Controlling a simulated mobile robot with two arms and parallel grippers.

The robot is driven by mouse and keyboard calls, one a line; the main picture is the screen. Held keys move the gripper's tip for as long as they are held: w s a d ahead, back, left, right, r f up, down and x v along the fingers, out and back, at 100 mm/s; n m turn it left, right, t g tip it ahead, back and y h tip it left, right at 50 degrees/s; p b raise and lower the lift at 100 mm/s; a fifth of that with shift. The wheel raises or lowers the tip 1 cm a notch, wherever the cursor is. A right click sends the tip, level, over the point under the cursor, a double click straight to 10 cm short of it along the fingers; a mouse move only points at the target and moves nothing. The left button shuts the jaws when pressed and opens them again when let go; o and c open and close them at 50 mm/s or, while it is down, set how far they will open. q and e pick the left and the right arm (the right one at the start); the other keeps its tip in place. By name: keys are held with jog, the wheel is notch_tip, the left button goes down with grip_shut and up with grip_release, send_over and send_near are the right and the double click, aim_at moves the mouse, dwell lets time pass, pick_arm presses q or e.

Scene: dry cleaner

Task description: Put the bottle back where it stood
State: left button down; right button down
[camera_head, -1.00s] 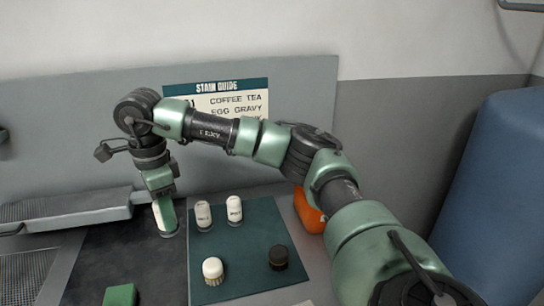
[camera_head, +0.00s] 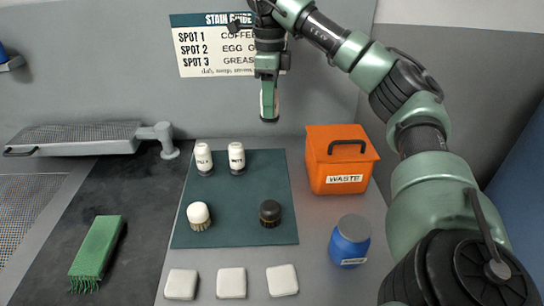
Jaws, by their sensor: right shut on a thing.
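My right gripper (camera_head: 269,104) is shut on a bottle and holds it upright in front of the back wall, beyond the teal mat (camera_head: 246,186). Only a white sliver of the held bottle (camera_head: 263,106) and its dark lower end show; green finger parts hide the rest. Two white bottles with labels stand side by side at the mat's back: the left bottle (camera_head: 203,160) and the right bottle (camera_head: 237,158). The mat to the right of them is bare. My left gripper is out of view.
A white-topped brush (camera_head: 199,214) and a dark-topped brush (camera_head: 270,212) stand on the mat's front half. An orange waste bin (camera_head: 340,160) and a blue jar (camera_head: 349,242) stand to the right. White pads (camera_head: 231,283) lie in front, a green cloth (camera_head: 97,250) left.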

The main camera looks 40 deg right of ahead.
notch_tip(320, 180, down, 15)
jog(key=shift+d+f, duration=0.15)
jog(key=shift+f, duration=0.05)
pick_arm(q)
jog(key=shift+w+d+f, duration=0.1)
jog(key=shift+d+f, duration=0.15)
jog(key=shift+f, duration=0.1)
pick_arm(e)
jog(key=shift+f, duration=0.15)
jog(key=c, duration=0.9)
grip_release()
